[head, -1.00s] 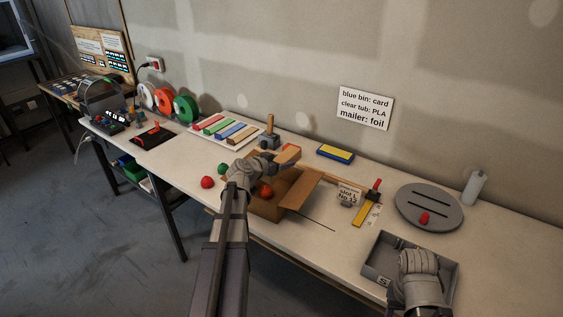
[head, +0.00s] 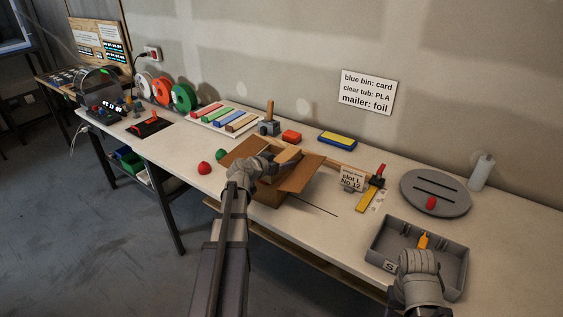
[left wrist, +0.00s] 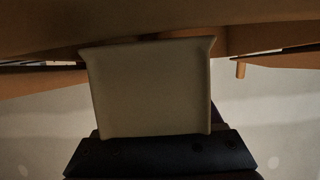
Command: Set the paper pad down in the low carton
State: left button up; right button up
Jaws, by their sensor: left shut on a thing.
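The low carton (head: 295,180) is an open brown cardboard box with its flaps spread, on the bench in the head view. My left gripper (head: 268,165) is at the carton's opening, shut on the tan paper pad (head: 286,156). The pad is tilted, within or just above the opening; its underside and whether it touches the bottom are hidden.
The grey tray (head: 455,262) holds an orange item (head: 423,241). A red ball (head: 204,168) and a green ball (head: 221,154) lie left of the carton. A small sign (head: 352,178) stands to the right.

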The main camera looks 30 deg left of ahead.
pick_arm(q)
jog(key=o, duration=1.4)
jog(key=shift+c, duration=0.2)
jog(key=p+v, duration=0.3)
jog(key=v, duration=0.5)
jog(key=shift+w, duration=0.1)
jog(key=shift+f, duration=0.1)
